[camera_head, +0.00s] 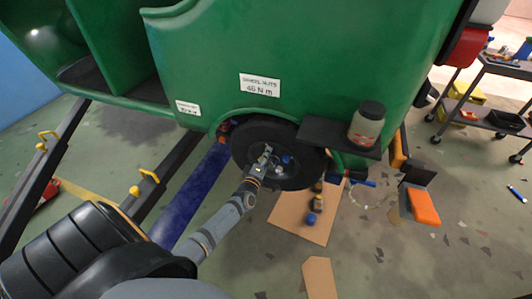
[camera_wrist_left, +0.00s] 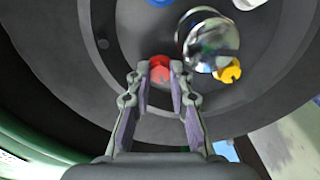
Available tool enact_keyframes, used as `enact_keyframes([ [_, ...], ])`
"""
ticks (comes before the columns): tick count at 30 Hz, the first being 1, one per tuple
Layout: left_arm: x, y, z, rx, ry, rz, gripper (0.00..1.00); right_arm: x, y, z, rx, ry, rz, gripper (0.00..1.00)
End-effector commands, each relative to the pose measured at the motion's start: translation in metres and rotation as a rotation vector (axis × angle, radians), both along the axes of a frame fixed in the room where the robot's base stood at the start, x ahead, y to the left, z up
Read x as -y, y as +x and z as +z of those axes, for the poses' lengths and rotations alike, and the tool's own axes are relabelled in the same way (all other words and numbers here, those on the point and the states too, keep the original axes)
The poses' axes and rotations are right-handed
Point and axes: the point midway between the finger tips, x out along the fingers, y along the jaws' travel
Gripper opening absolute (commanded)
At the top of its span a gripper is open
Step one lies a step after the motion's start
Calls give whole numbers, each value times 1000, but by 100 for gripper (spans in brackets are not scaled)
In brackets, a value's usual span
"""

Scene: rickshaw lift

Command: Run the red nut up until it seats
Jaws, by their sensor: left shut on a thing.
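The red nut (camera_wrist_left: 160,70) is on the wheel face in the left wrist view, between the fingertips of my left gripper (camera_wrist_left: 161,76). The gripper is shut on it. How far the nut sits from the wheel face cannot be told. A yellow nut (camera_wrist_left: 230,72) is to the right of the shiny hub cap (camera_wrist_left: 203,40); a blue nut (camera_wrist_left: 160,2) and a white nut (camera_wrist_left: 248,3) show at the top edge. In the head view, my left gripper (camera_head: 266,158) reaches the dark wheel (camera_head: 303,173) and hides the red nut. My right gripper is not seen.
The green rickshaw body (camera_head: 320,55) overhangs the wheel. A dark shelf (camera_head: 318,133) with a lidded jar (camera_head: 367,123) juts out at right. Cardboard (camera_head: 290,213) with small items lies below. A tool cart (camera_head: 490,105) stands far right; open floor lies at lower right.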

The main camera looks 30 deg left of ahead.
Motion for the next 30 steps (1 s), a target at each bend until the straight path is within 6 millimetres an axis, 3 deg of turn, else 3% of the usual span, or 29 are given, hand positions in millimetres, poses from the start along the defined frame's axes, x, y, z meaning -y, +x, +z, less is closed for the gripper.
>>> enact_keyframes([
  [15, 1, -2, -3, -98, 370, -2, 0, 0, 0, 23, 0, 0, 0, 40],
  [30, 1, -3, -7, -127, 476, -4, 0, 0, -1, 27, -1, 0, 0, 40],
])
